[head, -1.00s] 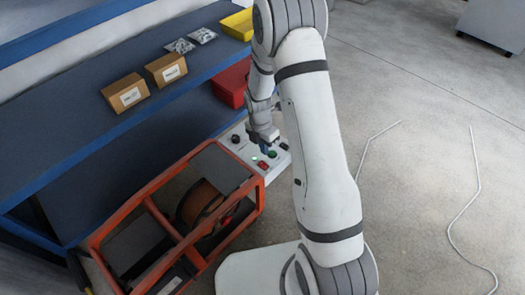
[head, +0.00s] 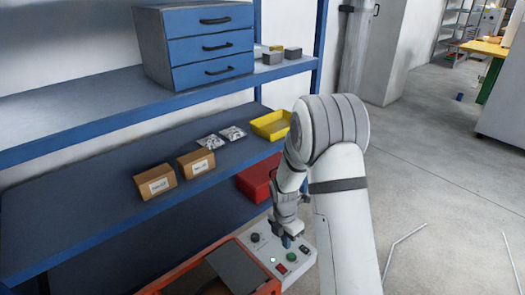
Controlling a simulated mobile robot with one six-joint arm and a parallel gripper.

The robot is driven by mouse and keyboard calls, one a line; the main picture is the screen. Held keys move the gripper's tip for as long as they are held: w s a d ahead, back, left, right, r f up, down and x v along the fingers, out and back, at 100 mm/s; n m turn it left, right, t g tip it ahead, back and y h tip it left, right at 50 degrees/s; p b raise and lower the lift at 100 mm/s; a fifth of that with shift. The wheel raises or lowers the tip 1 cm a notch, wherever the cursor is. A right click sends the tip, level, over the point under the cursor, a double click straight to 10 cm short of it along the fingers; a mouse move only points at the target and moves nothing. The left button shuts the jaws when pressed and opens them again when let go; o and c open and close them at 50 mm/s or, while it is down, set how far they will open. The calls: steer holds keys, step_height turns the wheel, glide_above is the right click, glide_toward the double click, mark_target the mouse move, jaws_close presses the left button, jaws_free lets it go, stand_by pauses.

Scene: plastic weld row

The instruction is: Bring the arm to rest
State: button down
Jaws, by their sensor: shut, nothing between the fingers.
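My arm rises from the lower right and bends over at the elbow. My gripper (head: 286,241) points down just above the grey control panel (head: 297,268), near its buttons. The gripper is shut and empty. I cannot tell whether its tips touch the panel. The panel carries a black knob, a red button, a green button and a dark switch, and a small green light shows on it. The orange-framed machine (head: 222,270) stands to its left and is cut off by the picture's bottom edge.
A blue shelf (head: 75,220) on the left bears two cardboard boxes (head: 155,181), small bags (head: 211,141) and a yellow bin (head: 271,125). A red bin (head: 258,178) sits lower. A blue drawer cabinet (head: 211,47) stands above. The floor at right is open, with thin pale rods (head: 404,241).

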steer(key=s+r+m+t+p, duration=0.1)
steer(key=s+r+m+p, duration=0.25)
steer(key=r, duration=0.65)
steer(key=s+d+r+m+p, duration=0.15)
steer(key=r+m+p, duration=0.3)
steer(key=r, duration=0.45)
steer(key=s+r+m+t+p, duration=0.1)
steer(key=s+r+m+p, duration=0.25)
steer(key=r, duration=0.65)
steer(key=s+r+m+t+p, duration=0.1)
steer(key=s+r+m+p, duration=0.3)
steer(key=s+r+m, duration=0.2)
steer(key=s+r+m+p, duration=0.5)
steer(key=s+r+m, duration=0.1)
steer(key=r, duration=0.5)
steer(key=shift+s+d+m+t+y, duration=0.25)
steer(key=shift+s+m+t+y, duration=0.15)
steer(key=shift+m, duration=0.45)
